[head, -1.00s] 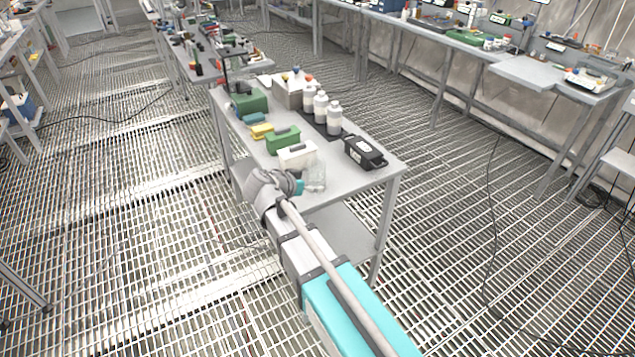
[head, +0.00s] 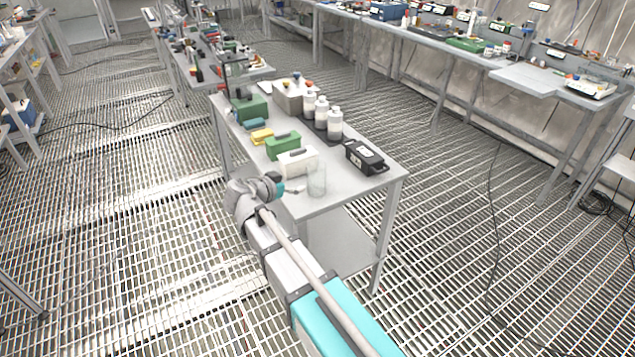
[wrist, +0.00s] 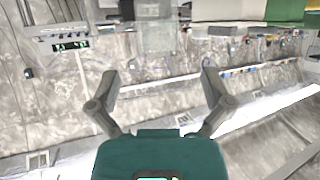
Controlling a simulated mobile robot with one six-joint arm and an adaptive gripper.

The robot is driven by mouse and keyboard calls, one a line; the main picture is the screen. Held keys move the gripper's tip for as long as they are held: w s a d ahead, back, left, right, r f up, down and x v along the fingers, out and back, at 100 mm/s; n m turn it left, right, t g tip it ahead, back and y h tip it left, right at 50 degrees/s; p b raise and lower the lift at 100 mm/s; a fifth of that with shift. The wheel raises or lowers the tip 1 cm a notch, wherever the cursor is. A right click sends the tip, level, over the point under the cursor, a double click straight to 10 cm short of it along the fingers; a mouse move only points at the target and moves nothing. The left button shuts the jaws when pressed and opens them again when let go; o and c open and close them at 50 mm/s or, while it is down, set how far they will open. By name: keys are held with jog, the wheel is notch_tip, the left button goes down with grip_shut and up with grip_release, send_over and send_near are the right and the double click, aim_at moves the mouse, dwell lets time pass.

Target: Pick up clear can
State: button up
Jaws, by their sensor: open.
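The clear can (head: 317,182) is a see-through cylinder standing upright near the front edge of the grey table (head: 347,188), just right of my gripper. In the wrist view the clear can (wrist: 158,38) is faint, at the top middle, beyond and between my fingers. My gripper (wrist: 159,82) is open with nothing between its fingers. In the head view my gripper (head: 292,190) is beside the table's front left edge, left of the can and apart from it; its fingers are small and hard to make out.
A white box (head: 297,162) stands just behind the can, with a green box (head: 283,146) behind that. A black case (head: 366,156) lies to the right. White bottles (head: 334,124) stand farther back. The tabletop right of the can is clear.

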aim_at(310, 178)
jog(key=b+x, duration=0.2)
jog(key=x, duration=0.4)
jog(key=shift+f, duration=0.1)
jog(key=shift+w+d, duration=0.3)
jog(key=shift+w, duration=0.1)
jog(key=shift+d+f, duration=0.1)
jog(key=shift+b+x, duration=1.1)
jog(key=shift+x, duration=1.5)
jog(key=shift+d, duration=0.1)
jog(key=shift+c, duration=0.3)
jog(key=c, duration=0.9)
